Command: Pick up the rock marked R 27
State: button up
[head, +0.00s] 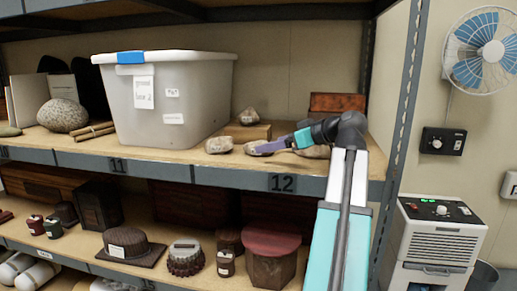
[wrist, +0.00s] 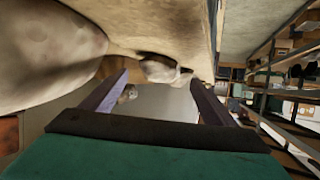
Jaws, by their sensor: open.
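My gripper (head: 262,148) reaches in from the right, low over the upper shelf, with its jaws open. In the head view its purple fingers overlap a grey-brown rock (head: 252,145). Another rock (head: 219,144) lies to the left, one (head: 249,116) sits on a wooden block, and one (head: 315,152) is partly hidden behind my arm. In the wrist view, a rock (wrist: 160,69) shows ahead between the open fingers (wrist: 157,92), and a large pale rock (wrist: 55,45) is close at the upper left. No R 27 marking is readable on any rock.
A translucent lidded bin (head: 195,100) stands left of the rocks. A reddish-brown box (head: 335,102) is behind my arm. The shelf's front edge (head: 230,177) carries the number 12, and an upright (head: 404,110) bounds the right.

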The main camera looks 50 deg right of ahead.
jog(key=shift+r+p+x, duration=0.15)
jog(key=shift+p+x, duration=0.3)
jog(key=shift+x, duration=0.5)
jog(key=shift+r+p+x, duration=0.15)
jog(key=shift+p+x, duration=0.3)
jog(key=shift+x, duration=1.35)
jog(key=shift+s, duration=0.1)
jog(key=shift+c, duration=0.2)
jog(key=c, duration=1.6)
jog(key=shift+c, duration=1)
